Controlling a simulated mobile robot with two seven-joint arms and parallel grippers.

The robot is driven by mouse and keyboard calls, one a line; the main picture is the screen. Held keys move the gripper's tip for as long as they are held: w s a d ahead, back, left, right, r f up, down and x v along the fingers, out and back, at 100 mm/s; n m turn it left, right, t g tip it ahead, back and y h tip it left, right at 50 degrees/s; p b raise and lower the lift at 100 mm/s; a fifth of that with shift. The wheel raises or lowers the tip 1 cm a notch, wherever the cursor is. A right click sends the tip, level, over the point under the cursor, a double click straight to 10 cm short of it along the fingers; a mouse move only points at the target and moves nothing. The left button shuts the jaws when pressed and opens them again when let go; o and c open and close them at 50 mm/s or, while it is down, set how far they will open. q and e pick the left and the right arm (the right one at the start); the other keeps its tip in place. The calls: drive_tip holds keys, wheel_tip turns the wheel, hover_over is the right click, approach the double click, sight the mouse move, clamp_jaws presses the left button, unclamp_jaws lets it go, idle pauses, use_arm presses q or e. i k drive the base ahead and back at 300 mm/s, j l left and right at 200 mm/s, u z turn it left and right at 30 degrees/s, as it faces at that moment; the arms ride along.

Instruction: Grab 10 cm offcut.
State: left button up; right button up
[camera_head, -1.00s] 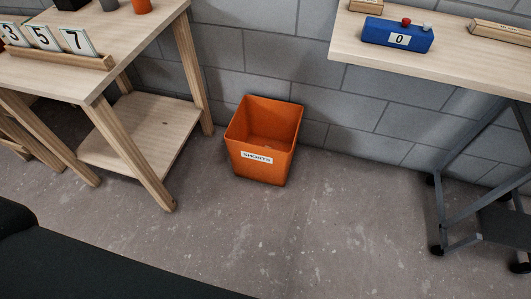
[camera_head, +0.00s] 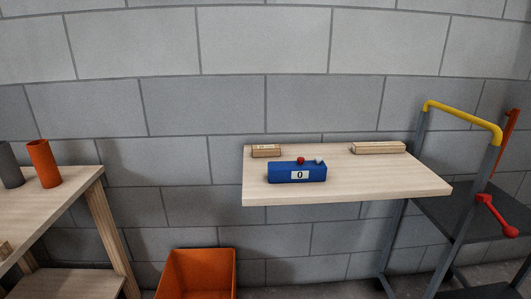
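Two light wooden pieces lie on the wooden table top (camera_head: 400,183). The shorter piece (camera_head: 266,151) lies at the back left, and the longer piece (camera_head: 378,148) lies at the back right. Both seem to carry faint print, too small to read, so I cannot tell which is the 10 cm offcut. A blue box (camera_head: 297,173) with a "0" label and a red and a pale knob on top stands in front of the shorter piece. Neither of my grippers shows in the head view.
An orange bin (camera_head: 201,272) stands on the floor left of the table. A wooden bench (camera_head: 75,183) with an orange cup (camera_head: 44,163) and a grey cup (camera_head: 10,164) is at the left. A grey cart with a yellow handle (camera_head: 462,119) stands at the right. A block wall is behind.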

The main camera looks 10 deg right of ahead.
sight(260, 150)
drive_tip(key=i+j+z, duration=0.2)
drive_tip(key=z, duration=0.15)
drive_tip(key=i+j+z, duration=0.2)
drive_tip(key=z, duration=0.2)
drive_tip(key=i+j, duration=0.05)
